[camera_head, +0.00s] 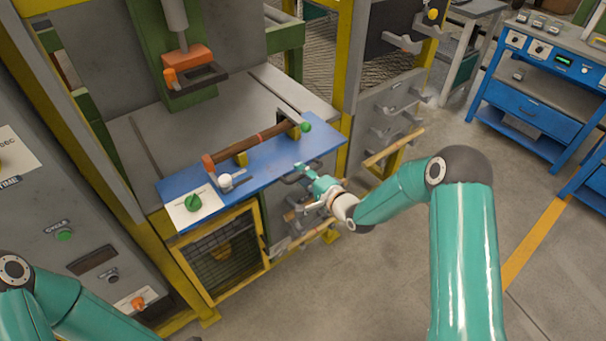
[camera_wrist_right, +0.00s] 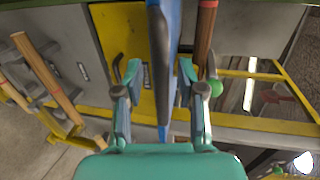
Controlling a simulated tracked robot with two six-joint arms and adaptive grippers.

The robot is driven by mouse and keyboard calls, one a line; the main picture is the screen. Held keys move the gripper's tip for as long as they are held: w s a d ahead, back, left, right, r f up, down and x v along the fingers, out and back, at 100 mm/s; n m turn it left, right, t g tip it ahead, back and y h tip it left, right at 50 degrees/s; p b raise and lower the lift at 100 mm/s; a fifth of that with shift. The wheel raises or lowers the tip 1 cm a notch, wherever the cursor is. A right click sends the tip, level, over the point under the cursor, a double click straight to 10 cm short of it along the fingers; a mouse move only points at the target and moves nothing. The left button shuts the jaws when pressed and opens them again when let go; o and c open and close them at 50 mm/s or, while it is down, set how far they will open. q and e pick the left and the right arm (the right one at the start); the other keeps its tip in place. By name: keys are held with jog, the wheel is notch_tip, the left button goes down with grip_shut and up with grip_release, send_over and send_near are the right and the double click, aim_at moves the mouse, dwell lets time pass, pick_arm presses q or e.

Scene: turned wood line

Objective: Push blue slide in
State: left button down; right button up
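The blue slide (camera_head: 262,160) is a flat blue plate that sticks out from the front of the green and yellow press. It carries a turned wood piece (camera_head: 245,146) lying across wooden supports. A dark handle (camera_head: 288,179) shows at its front edge. My right gripper (camera_head: 307,173) is at this front edge. In the right wrist view the fingers of my right gripper (camera_wrist_right: 160,92) stand apart, with the blue slide (camera_wrist_right: 161,60) seen edge-on between them. I see gaps on both sides, and contact is unclear. My left gripper is not shown, only part of the left arm.
A green knob on a white plate (camera_head: 192,206) and a small white round part (camera_head: 225,181) sit at the slide's left end. A rack with wooden rods (camera_head: 398,146) stands to the right. A blue workbench (camera_head: 538,95) is farther right. Open floor lies in front.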

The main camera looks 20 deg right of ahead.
grip_shut()
jog(key=shift+a, duration=0.1)
jog(key=shift+f, duration=0.1)
